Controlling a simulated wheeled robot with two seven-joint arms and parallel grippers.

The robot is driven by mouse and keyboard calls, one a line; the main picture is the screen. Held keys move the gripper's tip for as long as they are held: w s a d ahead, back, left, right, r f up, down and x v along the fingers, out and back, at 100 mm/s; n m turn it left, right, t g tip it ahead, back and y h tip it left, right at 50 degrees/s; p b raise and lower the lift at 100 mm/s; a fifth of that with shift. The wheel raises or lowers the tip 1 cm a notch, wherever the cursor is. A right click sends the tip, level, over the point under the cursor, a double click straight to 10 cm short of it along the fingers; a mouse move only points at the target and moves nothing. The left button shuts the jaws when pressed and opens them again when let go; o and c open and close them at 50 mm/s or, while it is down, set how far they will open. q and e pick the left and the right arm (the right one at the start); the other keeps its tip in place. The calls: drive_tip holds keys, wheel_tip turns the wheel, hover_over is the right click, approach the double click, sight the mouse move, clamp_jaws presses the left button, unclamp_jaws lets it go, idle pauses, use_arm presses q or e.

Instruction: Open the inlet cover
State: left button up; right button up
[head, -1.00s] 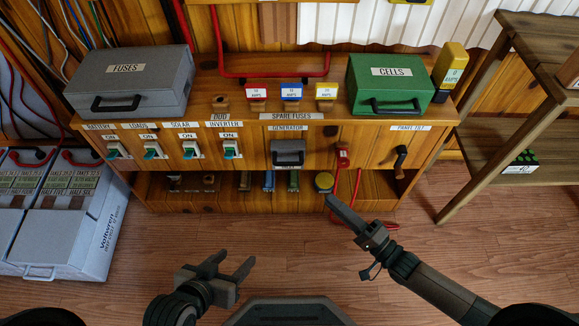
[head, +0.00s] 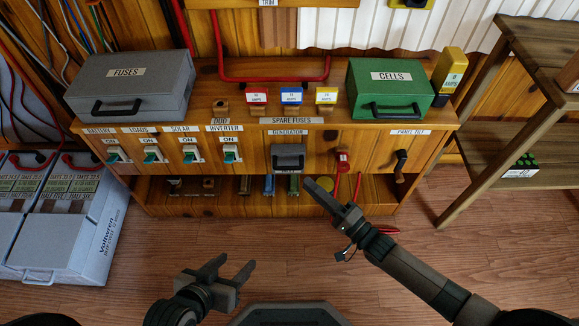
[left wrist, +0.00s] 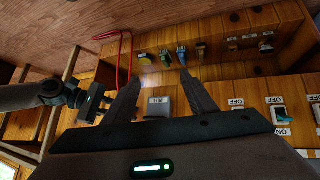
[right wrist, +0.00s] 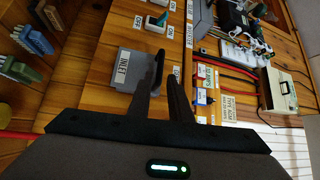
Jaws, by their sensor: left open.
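The inlet cover (head: 289,157) is a grey box-shaped cover with a dark handle, under the GENERATOR label on the wooden cabinet front. It looks closed. In the right wrist view its INLET label (right wrist: 124,68) is readable, and the left wrist view shows it small (left wrist: 158,106). My right gripper (head: 316,188) is in front of the cabinet, just below and right of the cover in the head view. Its fingers (right wrist: 164,75) are close together with a narrow gap and overlap the handle in the right wrist view; contact is unclear. My left gripper (head: 235,268) is open and empty, low in front.
Breaker switches (head: 190,153) line the cabinet left of the cover. Small items stand on the shelf below. A wooden rack (head: 480,185) is at right; the floor in front is open.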

sight(290, 168)
drive_tip(key=x, duration=0.9)
drive_tip(key=shift+c, duration=0.6)
clamp_jaws()
